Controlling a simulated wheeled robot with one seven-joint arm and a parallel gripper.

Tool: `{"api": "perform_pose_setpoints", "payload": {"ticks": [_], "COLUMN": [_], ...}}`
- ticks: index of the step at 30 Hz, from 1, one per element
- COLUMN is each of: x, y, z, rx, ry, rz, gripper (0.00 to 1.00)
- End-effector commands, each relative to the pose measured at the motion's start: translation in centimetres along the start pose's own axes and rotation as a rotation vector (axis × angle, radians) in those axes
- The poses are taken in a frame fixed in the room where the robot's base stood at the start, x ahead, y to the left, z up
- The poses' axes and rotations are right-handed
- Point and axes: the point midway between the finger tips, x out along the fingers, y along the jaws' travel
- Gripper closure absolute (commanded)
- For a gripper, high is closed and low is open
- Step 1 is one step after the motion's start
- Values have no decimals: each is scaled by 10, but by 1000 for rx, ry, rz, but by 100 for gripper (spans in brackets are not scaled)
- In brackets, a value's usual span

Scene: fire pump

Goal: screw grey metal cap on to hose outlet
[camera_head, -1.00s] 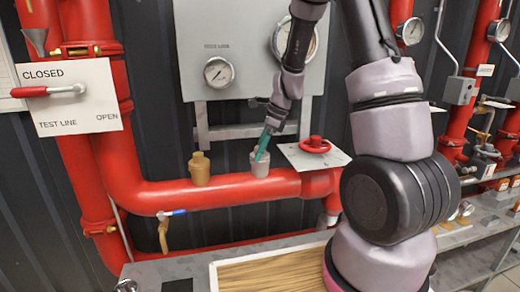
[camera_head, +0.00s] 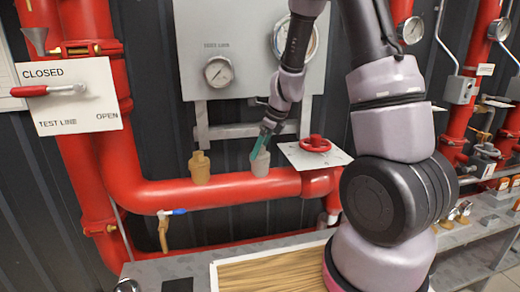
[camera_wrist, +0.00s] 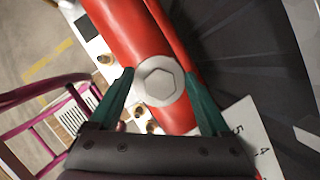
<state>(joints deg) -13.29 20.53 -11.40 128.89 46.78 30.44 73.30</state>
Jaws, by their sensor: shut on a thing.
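The grey metal cap (camera_head: 260,164) is on top of the horizontal red pipe, at the hose outlet position. In the wrist view its round face with a raised hexagon (camera_wrist: 158,84) lies between the two green fingers. My gripper (camera_head: 259,147) reaches down from above and is shut on the cap; in the wrist view its fingers (camera_wrist: 159,78) are on either side of it. The outlet's thread is hidden under the cap, so I cannot tell how far it is seated.
A brass fitting (camera_head: 199,168) stands on the pipe (camera_head: 150,196) to the left. A red handwheel (camera_head: 315,144) with a white plate is close on the right. A grey gauge panel (camera_head: 235,60) is behind. A blue-handled valve (camera_head: 172,212) hangs below the pipe.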

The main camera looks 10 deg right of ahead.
Motion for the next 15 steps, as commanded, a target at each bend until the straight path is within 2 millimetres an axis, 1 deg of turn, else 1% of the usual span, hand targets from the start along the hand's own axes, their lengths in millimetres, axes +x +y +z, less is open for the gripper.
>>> {"api": "perform_pose_setpoints", "payload": {"ticks": [1,3,5,15], "x": [0,0,0,0], "y": [2,1,1,0], "z": [1,1,1,1], "rx": [58,120,151,184], "ry": [-1,-1,-1,-1], "rz": [-25,-51,-63,-78], "gripper": [86,86,86,86]}}
